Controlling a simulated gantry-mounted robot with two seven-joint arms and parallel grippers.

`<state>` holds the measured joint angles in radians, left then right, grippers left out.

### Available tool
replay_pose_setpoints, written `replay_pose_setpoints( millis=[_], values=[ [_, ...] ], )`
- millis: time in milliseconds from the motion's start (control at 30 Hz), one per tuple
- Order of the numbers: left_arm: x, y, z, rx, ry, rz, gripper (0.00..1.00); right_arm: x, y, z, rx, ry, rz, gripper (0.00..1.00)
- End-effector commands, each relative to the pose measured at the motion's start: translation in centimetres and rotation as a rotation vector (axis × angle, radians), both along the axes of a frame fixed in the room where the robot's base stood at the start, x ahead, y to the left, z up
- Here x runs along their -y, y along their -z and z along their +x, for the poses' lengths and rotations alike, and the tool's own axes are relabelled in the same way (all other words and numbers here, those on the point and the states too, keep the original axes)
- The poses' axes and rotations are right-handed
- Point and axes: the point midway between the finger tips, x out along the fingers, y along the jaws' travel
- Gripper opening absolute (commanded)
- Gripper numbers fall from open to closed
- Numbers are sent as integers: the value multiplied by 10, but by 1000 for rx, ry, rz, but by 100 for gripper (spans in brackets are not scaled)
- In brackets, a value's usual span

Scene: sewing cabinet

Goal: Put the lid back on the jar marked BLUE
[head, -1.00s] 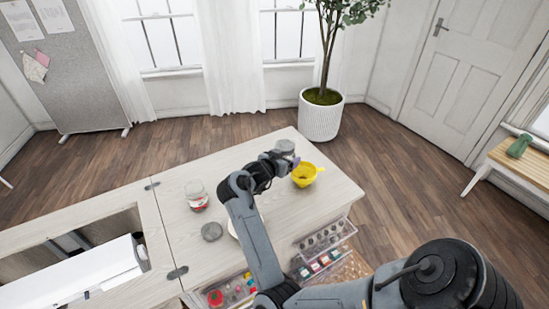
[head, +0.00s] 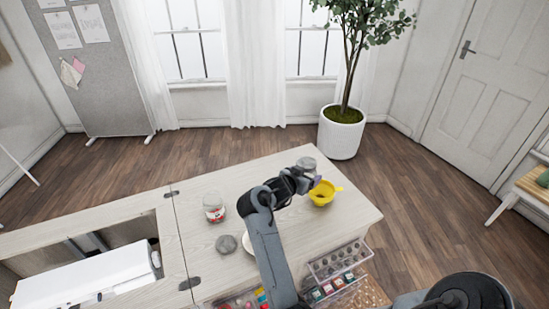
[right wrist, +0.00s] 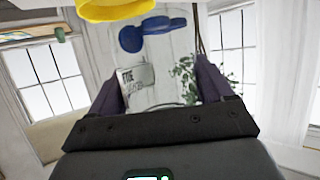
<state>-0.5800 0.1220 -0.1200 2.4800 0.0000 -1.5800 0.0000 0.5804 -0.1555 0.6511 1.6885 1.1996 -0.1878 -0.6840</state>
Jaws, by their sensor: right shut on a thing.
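In the right wrist view my right gripper (right wrist: 162,95) is shut on a clear jar (right wrist: 165,55) with several blue pieces inside and a pale label whose wording I cannot read surely. In the head view the gripper (head: 303,176) holds this jar (head: 307,163) above the table, beside the yellow funnel-like bowl (head: 323,193). Whether its mouth is covered is not clear. A round grey lid-like disc (head: 226,244) lies on the table, left of my arm. Another clear jar (head: 213,208) with red contents stands farther back on the left. My left gripper is out of view.
The pale table (head: 270,165) is clear at its back. A pale round thing (head: 246,243) is partly hidden behind my arm. Open clear drawers (head: 338,262) with small items stick out at the front right. An open well with a white machine (head: 85,275) lies left.

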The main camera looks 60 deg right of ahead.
Motion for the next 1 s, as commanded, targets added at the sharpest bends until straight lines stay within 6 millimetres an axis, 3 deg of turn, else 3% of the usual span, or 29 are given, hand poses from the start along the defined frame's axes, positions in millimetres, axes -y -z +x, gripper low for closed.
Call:
replay_pose_setpoints(
  millis=[400,567,767,867,1000],
  values=[
    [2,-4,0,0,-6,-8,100,0,9,-9,-2,-7,-2,25],
    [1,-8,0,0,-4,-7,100,-10,-2,1,1,-62,-4,25],
    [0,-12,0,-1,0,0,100,-38,-25,25,3,-177,-3,25],
    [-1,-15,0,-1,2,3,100,-62,-37,43,1,-261,-4,25],
    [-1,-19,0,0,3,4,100,-107,-50,69,1,-410,-3,25]
  ],
)
